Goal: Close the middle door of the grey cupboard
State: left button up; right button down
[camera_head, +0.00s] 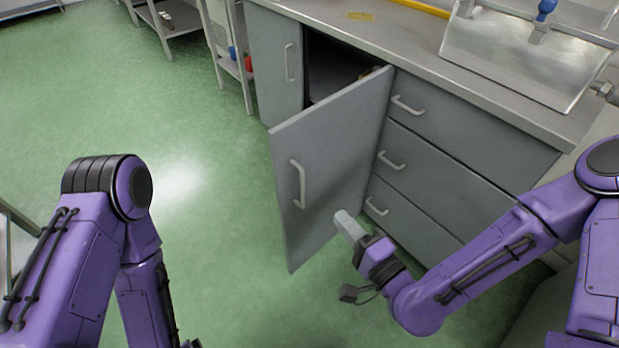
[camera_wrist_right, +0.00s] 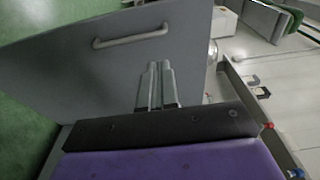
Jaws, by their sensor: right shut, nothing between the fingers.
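The grey cupboard's middle door (camera_head: 334,150) stands open, swung out toward me, with its curved pale handle (camera_head: 298,184) on the face turned left. The dark opening (camera_head: 335,65) of the cupboard shows behind it. My right gripper (camera_head: 345,222) is shut and empty, close to the lower right part of the door in the head view. In the right wrist view the shut fingers (camera_wrist_right: 158,82) lie in front of the door panel (camera_wrist_right: 90,75), below its handle (camera_wrist_right: 130,38). I cannot tell whether they touch it. My left arm shows at left; its gripper is out of view.
Left of the opening is another shut cupboard door (camera_head: 277,62). Right of it are three shut drawers (camera_head: 440,125). The worktop (camera_head: 420,45) carries a metal sheet-like unit (camera_head: 525,58). Green floor (camera_head: 190,120) left of the door is clear.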

aim_at(303, 175)
pick_arm(q)
notch_tip(303, 175, down, 5)
jog(key=b, duration=0.3)
jog(key=shift+r, duration=0.2)
pick_arm(e)
jog(key=x, duration=1.3)
jog(key=shift+w+a+f, duration=0.1)
jog(key=shift+f, duration=0.15)
